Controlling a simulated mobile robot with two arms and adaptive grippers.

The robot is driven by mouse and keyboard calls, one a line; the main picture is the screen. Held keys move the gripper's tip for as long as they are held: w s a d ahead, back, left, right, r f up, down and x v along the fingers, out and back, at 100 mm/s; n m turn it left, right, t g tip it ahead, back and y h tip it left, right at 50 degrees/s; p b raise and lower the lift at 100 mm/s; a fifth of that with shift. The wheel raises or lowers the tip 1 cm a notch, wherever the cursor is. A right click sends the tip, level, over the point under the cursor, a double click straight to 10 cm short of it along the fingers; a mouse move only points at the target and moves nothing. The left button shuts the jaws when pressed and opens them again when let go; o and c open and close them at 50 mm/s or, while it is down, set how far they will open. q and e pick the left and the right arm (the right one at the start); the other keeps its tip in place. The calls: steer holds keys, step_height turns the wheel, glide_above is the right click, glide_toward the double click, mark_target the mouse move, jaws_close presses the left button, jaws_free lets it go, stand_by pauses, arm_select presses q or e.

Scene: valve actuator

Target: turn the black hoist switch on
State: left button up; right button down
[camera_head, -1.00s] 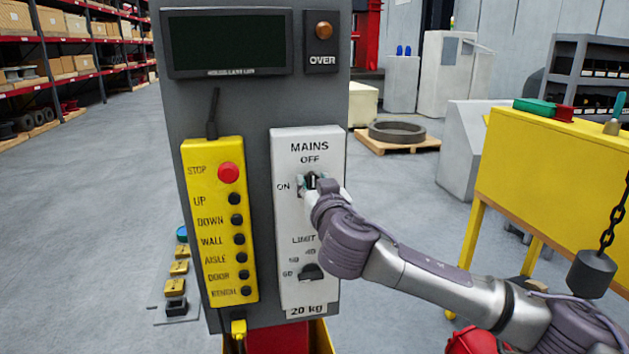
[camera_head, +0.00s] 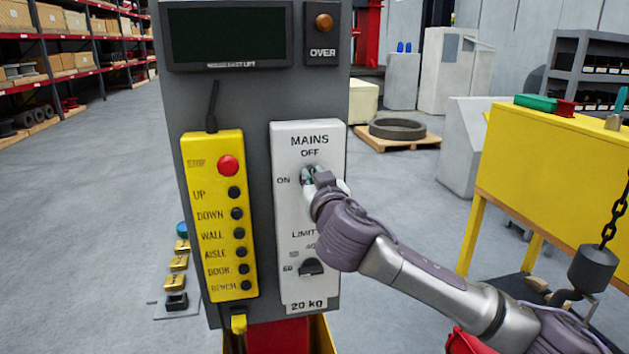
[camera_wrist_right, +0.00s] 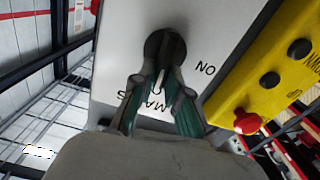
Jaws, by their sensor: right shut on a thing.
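The black hoist switch (camera_wrist_right: 166,48) is a round knob with a raised grip on the white MAINS panel (camera_head: 292,225). In the right wrist view the panel is upside down; ON is at the right, MAINS lies below the knob, and OFF is hidden by the fingers. The grip's white mark points roughly down, towards MAINS. My right gripper (camera_wrist_right: 163,84) is shut on the knob's grip, one finger on each side. In the head view my right gripper (camera_head: 311,178) covers most of the knob. My left gripper is not in view.
A yellow button box (camera_head: 220,215) with a red stop button hangs left of the panel. A black LIMIT knob (camera_head: 311,267) sits below my gripper. A dark display (camera_head: 228,38) and an orange OVER lamp (camera_head: 323,22) are above. A yellow bench (camera_head: 560,180) stands at the right.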

steer(key=shift+s+a+f+n+p, duration=0.1)
steer(key=shift+a+f+n+p, duration=0.2)
steer(key=shift+n+p, duration=1.5)
steer(key=shift+s+a+f+n+p, duration=0.15)
steer(key=shift+a+f+n, duration=0.15)
steer(key=shift+n, duration=3.25)
steer(key=shift+w+a+f+n+p, duration=0.1)
steer(key=shift+a+f+n+p, duration=0.2)
steer(key=shift+n+p, duration=1.5)
steer(key=shift+f+n+b, duration=0.15)
steer(key=shift+n+b, duration=0.65)
steer(key=shift+n, duration=0.25)
steer(key=c, duration=1.2)
jaws_free()
steer(key=shift+o, duration=0.2)
steer(key=v, duration=1.2)
steer(key=shift+d, duration=0.1)
